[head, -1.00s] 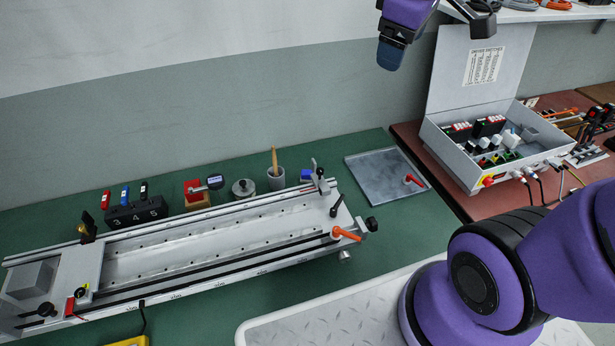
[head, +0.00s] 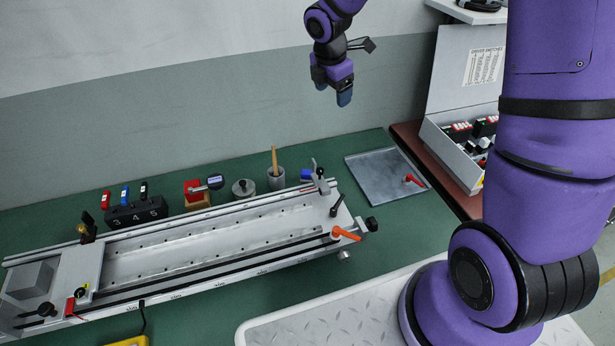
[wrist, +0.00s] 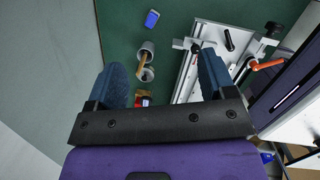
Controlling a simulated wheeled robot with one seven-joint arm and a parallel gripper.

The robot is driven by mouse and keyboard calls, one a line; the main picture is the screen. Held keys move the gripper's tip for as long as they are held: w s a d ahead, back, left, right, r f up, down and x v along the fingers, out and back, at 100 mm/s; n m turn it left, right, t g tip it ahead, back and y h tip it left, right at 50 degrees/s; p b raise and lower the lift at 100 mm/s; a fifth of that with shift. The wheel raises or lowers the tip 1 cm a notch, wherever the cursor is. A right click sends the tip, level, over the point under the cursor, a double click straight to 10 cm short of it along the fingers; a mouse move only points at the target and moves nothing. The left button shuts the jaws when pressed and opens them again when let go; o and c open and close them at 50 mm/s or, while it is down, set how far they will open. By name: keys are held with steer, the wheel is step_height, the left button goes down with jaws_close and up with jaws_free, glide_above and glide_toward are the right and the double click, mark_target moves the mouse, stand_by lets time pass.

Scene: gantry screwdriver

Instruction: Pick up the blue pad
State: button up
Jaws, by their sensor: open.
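The blue pad (head: 306,175) is a small blue block on the green bench, just behind the right end of the long metal rail fixture. The fixture's clamp partly hides it in the head view. In the wrist view the whole pad (wrist: 152,18) shows near the top, on bare green surface. My gripper (head: 341,97) is high above the bench, above and slightly right of the pad, pointing down. In the wrist view my gripper (wrist: 163,72) shows its two blue-grey fingers wide apart with nothing between them.
The metal fixture (head: 210,240) runs along the bench in front of the pad. The wall rises behind.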

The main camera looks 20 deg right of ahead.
steer(key=w+a+f+n, duration=0.2)
steer(key=w+f+n, duration=0.25)
steer(key=f, duration=0.55)
steer(key=n+g+y, duration=0.2)
steer(key=n, duration=0.3)
glide_above(307, 172)
step_height(307, 172, down, 12)
steer(key=shift+n, duration=0.25)
steer(key=f, duration=0.5)
steer(key=shift+s+a, duration=0.15)
steer(key=shift+a, duration=0.05)
steer(key=shift+d+f, duration=0.2)
steer(key=shift+f, duration=2.8)
steer(key=shift+c, duration=0.2)
steer(key=c, duration=1)
steer(key=shift+r, duration=0.1)
steer(key=shift+c, duration=0.2)
